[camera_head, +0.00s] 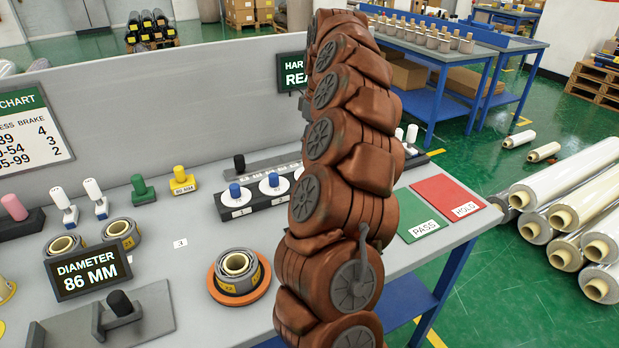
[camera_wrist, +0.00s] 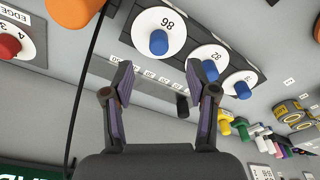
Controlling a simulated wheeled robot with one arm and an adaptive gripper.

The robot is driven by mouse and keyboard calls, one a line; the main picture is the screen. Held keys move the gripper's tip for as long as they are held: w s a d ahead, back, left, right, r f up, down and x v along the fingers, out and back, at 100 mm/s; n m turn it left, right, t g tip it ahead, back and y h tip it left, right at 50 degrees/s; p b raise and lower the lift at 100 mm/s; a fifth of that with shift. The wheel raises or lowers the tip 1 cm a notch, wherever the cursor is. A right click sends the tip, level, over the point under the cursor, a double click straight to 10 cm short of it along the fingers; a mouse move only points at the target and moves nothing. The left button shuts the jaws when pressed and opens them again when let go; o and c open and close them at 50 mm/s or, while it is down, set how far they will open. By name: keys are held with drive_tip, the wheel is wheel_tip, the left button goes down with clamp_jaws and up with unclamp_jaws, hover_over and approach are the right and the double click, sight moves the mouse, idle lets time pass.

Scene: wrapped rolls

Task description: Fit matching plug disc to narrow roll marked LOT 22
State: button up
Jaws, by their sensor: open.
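A narrow grey roll (camera_head: 222,283) with a yellow label that seems to read 22 sits on an orange round base (camera_head: 214,293). The display (camera_head: 88,272) reads DIAMETER 86 MM. White plug discs with blue knobs sit in a dark rack; the head view shows one at its left end (camera_head: 235,203). In the wrist view, the disc marked 86 (camera_wrist: 146,28) lies just beyond my open, empty gripper (camera_wrist: 160,78). Discs that seem marked 92 (camera_wrist: 222,54) and 98 (camera_wrist: 233,78) sit to its right. My arm hides my gripper in the head view.
Two other narrow rolls (camera_head: 122,233) stand at the left of the bench. Green and yellow knobbed tools (camera_head: 182,180) stand behind. Green PASS (camera_head: 425,205) and red HOLD (camera_head: 450,190) pads lie at the right. A cable (camera_wrist: 82,95) crosses the wrist view.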

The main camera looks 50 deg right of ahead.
wheel_tip(320, 180, down, 2)
drive_tip(key=shift+w+d+f, duration=0.1)
drive_tip(key=shift+d+f, duration=0.05)
drive_tip(key=shift+w+a+f+p, duration=0.1)
drive_tip(key=shift+w+f+p, duration=0.1)
drive_tip(key=shift+f, duration=0.7)
drive_tip(key=shift+w+a+f+p, duration=0.1)
drive_tip(key=shift+w+f+p, duration=0.05)
drive_tip(key=shift+f, duration=0.8)
drive_tip(key=shift+w+a+f+p, duration=0.1)
drive_tip(key=shift+w+f+p, duration=0.1)
drive_tip(key=shift+f, duration=0.7)
drive_tip(key=shift+c, duration=0.2)
clamp_jaws()
